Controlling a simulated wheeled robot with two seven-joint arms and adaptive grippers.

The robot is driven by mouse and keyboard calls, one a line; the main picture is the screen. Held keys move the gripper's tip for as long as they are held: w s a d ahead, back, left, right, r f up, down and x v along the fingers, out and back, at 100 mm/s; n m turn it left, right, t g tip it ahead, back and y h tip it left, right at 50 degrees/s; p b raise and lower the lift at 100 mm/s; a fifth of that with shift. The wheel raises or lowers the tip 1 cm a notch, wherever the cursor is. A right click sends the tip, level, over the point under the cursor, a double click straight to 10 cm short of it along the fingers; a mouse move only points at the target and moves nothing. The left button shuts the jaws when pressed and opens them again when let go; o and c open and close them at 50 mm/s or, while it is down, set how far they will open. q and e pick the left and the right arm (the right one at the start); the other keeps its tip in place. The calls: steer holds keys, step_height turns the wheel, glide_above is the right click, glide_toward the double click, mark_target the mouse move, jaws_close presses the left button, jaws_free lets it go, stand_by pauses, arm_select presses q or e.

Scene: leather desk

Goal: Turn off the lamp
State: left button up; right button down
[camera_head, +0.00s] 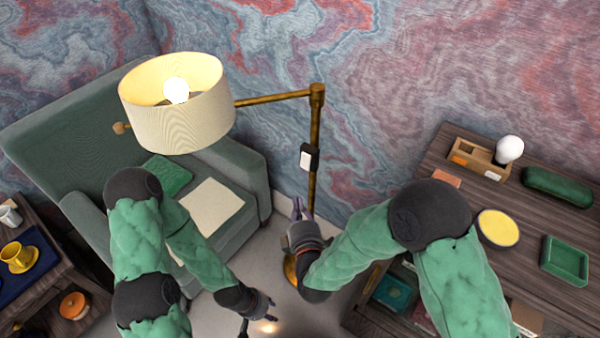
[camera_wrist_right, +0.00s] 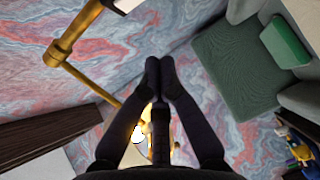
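The floor lamp has a cream drum shade (camera_head: 185,122) with a glowing bulb (camera_head: 176,90) inside. A brass arm (camera_head: 272,98) joins it to a brass pole (camera_head: 315,125). A black switch box with a white face (camera_head: 307,158) sits on the pole. My right gripper (camera_head: 298,205) is below the switch box, beside the pole and apart from the box. In the right wrist view its fingertips (camera_wrist_right: 160,65) meet with nothing visible between them. The brass corner joint (camera_wrist_right: 57,52) and the lit bulb (camera_wrist_right: 138,133) also show there. My left gripper (camera_head: 262,318) is low near the floor; its finger opening is unclear.
A green armchair (camera_head: 85,130) stands under the shade. A side table with a yellow cup (camera_head: 18,257) is at left.

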steer(key=b, duration=0.3)
glide_toward(306, 161)
steer(key=w+a+f, duration=0.3)
steer(key=a, duration=0.2)
steer(key=w, duration=0.1)
steer(key=w+d+b, duration=0.1)
steer(key=w, duration=0.1)
steer(key=shift+w+d, duration=0.25)
steer(key=shift+d, duration=0.15)
steer(key=shift+a, duration=0.1)
